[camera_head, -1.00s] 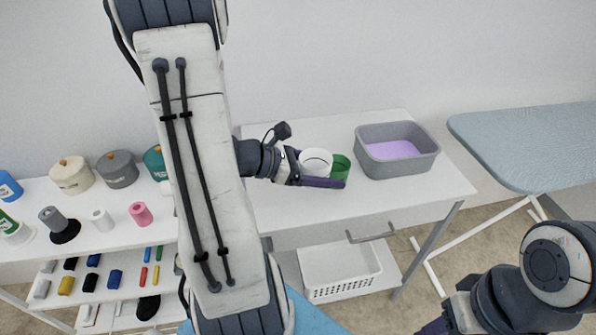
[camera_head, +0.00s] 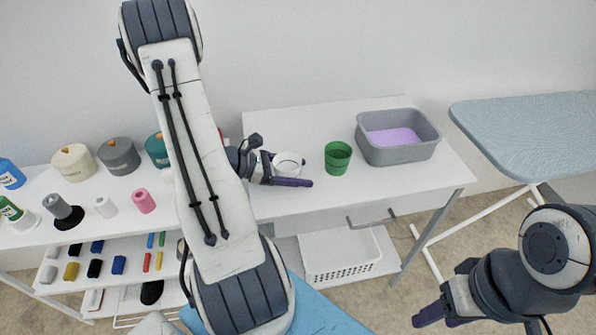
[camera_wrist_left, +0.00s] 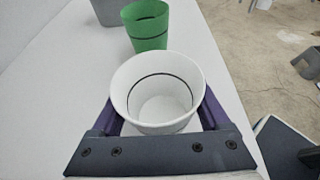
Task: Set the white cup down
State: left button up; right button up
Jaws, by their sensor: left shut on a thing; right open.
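The white cup (camera_head: 288,164) is upright between the purple fingers of my left gripper (camera_head: 292,172), low over the white table (camera_head: 300,120). In the left wrist view the white cup (camera_wrist_left: 158,92) fills the space between the fingers, its open top facing up. I cannot tell whether its base touches the table. A green cup (camera_head: 338,158) stands on the table to the right of the white cup, apart from it. It also shows beyond the white cup in the left wrist view (camera_wrist_left: 148,28). My right gripper (camera_head: 432,314) is open and empty at the lower right, off the table.
A grey basin (camera_head: 400,150) with a lilac bottom stands on the table's right part. A white basket (camera_head: 340,260) is below. An ironing board (camera_head: 535,140) stands at the right. Canisters and spools crowd the left table. The tabletop behind the cups is clear.

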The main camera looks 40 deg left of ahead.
pick_arm(q)
jog(key=shift+f, duration=0.25)
jog(key=o, duration=1.3)
jog(key=shift+r, duration=0.1)
jog(key=shift+r, duration=0.1)
jog(key=shift+r, duration=0.2)
jog(key=v, duration=1.2)
jog(key=shift+f+p, duration=0.15)
jog(key=shift+p, duration=0.15)
jog(key=shift+s, duration=0.1)
